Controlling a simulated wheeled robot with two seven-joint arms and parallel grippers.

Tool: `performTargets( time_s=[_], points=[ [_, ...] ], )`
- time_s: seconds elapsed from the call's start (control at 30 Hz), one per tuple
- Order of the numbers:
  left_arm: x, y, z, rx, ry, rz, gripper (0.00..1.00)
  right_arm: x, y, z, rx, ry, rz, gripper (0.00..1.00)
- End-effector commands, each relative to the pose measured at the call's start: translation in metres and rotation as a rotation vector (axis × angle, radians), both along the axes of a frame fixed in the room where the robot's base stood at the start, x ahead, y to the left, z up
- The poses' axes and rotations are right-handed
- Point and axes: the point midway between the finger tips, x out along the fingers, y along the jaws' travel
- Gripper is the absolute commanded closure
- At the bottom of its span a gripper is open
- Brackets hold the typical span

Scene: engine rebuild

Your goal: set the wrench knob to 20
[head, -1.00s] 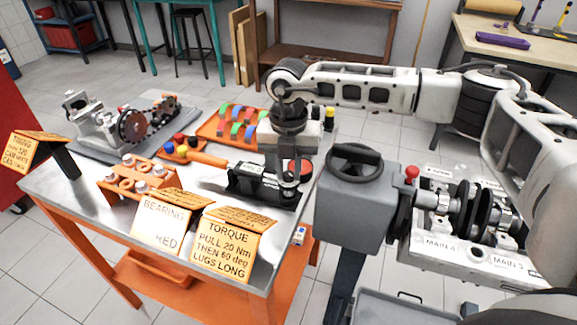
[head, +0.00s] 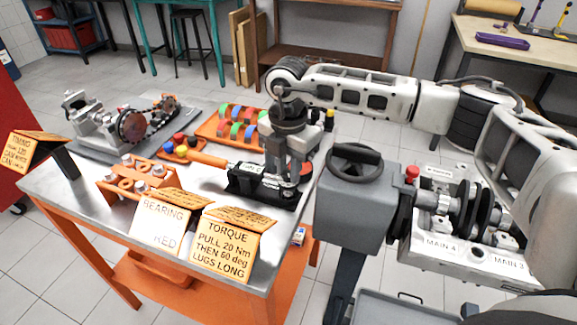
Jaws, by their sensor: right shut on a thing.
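The torque wrench (head: 207,160) has an orange handle and lies on the black stand (head: 250,180) on the metal-topped cart. A red knob or disc (head: 306,170) shows at the right end of the stand, partly behind my right gripper. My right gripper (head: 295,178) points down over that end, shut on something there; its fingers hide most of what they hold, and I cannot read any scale. A sign (head: 225,245) reads "TORQUE PULL 20 Nm THEN 60 deg LUGS LONG". My left gripper is not in view.
An orange block with bolts (head: 138,178) and a "BEARING" sign (head: 162,222) stand on the cart. An orange tray of colored shells (head: 212,130) lies behind. To the right are a grey stand with a handwheel (head: 355,215) and the engine block (head: 440,250).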

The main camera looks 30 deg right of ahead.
Motion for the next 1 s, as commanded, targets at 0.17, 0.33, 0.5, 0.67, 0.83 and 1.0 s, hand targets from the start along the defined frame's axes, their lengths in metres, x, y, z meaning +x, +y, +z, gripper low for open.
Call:
performTargets(
  time_s=[0.17,0.33,0.5,0.67,0.83,1.0],
  points=[
    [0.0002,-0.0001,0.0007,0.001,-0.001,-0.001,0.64,0.0004,0.0007,0.0004,0.002,-0.002,-0.081,1.0],
    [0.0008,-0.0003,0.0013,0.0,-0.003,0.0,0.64,0.0006,0.0007,0.0005,0.002,-0.002,-0.125,1.0],
    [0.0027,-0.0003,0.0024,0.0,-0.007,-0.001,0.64,0.0005,0.0006,0.0004,0.002,-0.003,-0.14,1.0],
    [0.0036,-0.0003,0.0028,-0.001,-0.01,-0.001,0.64,0.0005,0.0006,0.0004,0.002,-0.002,-0.141,1.0],
    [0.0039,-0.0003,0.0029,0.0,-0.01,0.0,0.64,0.0004,0.0005,0.0004,0.002,-0.002,-0.14,0.76],
    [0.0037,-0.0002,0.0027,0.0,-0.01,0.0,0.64,0.0004,0.0004,0.0003,0.001,-0.002,-0.139,0.56]
  ],
)
